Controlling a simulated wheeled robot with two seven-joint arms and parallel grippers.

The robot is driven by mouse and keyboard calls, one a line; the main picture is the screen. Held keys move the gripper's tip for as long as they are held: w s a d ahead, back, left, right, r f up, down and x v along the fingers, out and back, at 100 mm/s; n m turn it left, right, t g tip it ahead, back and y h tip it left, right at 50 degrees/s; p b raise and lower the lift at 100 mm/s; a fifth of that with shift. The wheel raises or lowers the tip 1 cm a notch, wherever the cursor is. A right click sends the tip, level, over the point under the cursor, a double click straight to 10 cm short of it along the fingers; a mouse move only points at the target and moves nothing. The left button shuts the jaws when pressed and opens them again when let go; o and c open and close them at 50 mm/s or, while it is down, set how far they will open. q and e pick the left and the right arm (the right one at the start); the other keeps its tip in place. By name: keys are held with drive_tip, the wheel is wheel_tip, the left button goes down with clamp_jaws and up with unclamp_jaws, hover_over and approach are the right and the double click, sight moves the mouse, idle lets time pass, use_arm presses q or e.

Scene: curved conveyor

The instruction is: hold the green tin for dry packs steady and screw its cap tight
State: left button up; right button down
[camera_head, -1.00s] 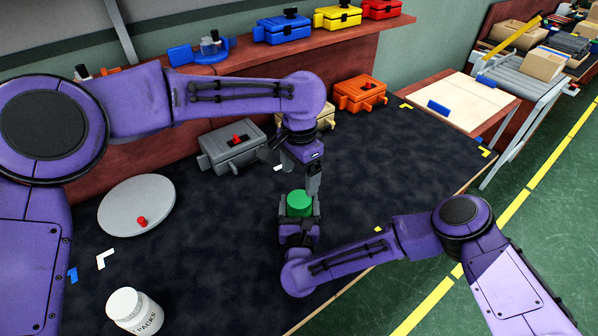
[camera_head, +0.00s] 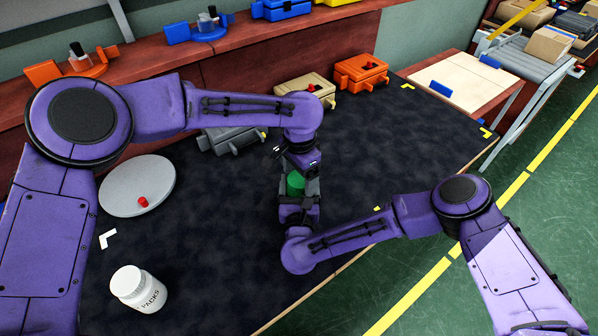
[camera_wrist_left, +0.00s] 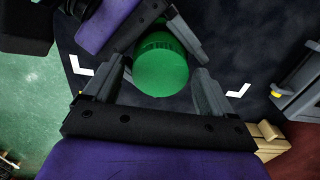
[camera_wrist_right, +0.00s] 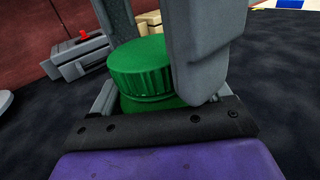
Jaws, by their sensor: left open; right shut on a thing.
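The green tin (camera_head: 296,185) stands upright over the dark mat in the head view, its green ribbed cap (camera_wrist_right: 140,66) on top. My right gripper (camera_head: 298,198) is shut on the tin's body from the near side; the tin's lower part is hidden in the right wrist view. My left gripper (camera_head: 302,168) points down from above, open, with its fingers on either side of the cap. In the left wrist view the cap (camera_wrist_left: 160,70) shows between the open fingers, with gaps beside it. How tightly the cap sits I cannot tell.
A white jar marked PACKS (camera_head: 138,288) stands at the lower left. A grey disc (camera_head: 130,192) with a red knob lies behind it. Grey (camera_head: 228,138), tan (camera_head: 300,92) and orange (camera_head: 360,74) boxes line the back. The mat right of the tin is mostly clear.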

use_arm(q)
drive_tip(key=c, duration=1.1)
drive_tip(key=o, duration=1.2)
drive_tip(key=shift+o, duration=0.2)
wheel_tip(320, 180, up, 12)
use_arm(e)
unclamp_jaws()
drive_tip(key=s+b, duration=0.1)
drive_tip(key=s, duration=0.8)
drive_tip(key=shift+s+a+b, duration=0.1)
drive_tip(key=shift+s+b, duration=0.3)
use_arm(q)
drive_tip(key=shift+f, duration=0.9)
use_arm(e)
drive_tip(key=shift+s, duration=0.4)
